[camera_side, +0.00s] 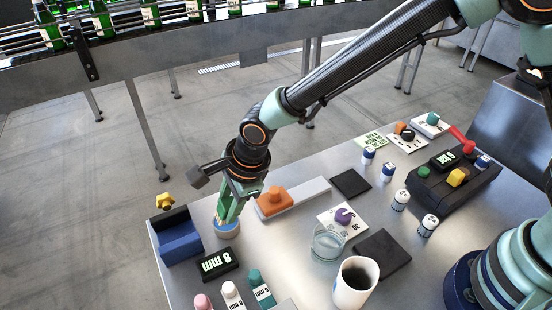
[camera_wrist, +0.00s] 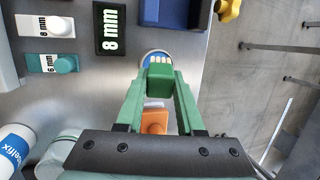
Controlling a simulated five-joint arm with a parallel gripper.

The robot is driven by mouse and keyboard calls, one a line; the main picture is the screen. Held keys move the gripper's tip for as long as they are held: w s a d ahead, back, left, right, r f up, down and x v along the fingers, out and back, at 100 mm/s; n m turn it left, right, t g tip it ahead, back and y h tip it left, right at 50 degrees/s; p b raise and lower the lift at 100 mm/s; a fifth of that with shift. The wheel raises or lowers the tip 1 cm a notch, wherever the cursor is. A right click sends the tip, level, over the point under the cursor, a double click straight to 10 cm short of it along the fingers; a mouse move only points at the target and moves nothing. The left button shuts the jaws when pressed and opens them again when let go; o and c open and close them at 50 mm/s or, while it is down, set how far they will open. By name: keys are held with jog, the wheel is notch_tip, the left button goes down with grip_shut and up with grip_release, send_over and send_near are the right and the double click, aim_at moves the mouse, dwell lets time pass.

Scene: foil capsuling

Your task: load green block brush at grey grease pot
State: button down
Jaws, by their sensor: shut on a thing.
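My gripper (camera_side: 226,214) has green fingers and points down at the left end of the table. It also shows in the wrist view (camera_wrist: 160,88), shut on a green block brush (camera_wrist: 159,76) with a row of tan bristles (camera_wrist: 159,58). In the side view the brush blends with the green fingers. A small round pot with a blue side (camera_side: 227,231) stands directly under the fingertips. In the wrist view its pale rim and blue part (camera_wrist: 149,54) show behind the brush. I cannot tell whether the bristles touch the pot's contents. No plainly grey pot stands out.
A blue holder (camera_side: 180,240) is left of the pot, and a black "8 mm" sign (camera_side: 216,264) is in front. An orange block (camera_side: 274,201) on a white strip is close on the right. A glass (camera_side: 327,243) and white mug (camera_side: 355,282) stand further right.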

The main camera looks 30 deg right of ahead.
aim_at(228, 202)
jog(key=shift+f, duration=0.55)
dwell(1.1)
jog(key=shift+r, duration=3.6)
jog(key=shift+f, duration=3.55)
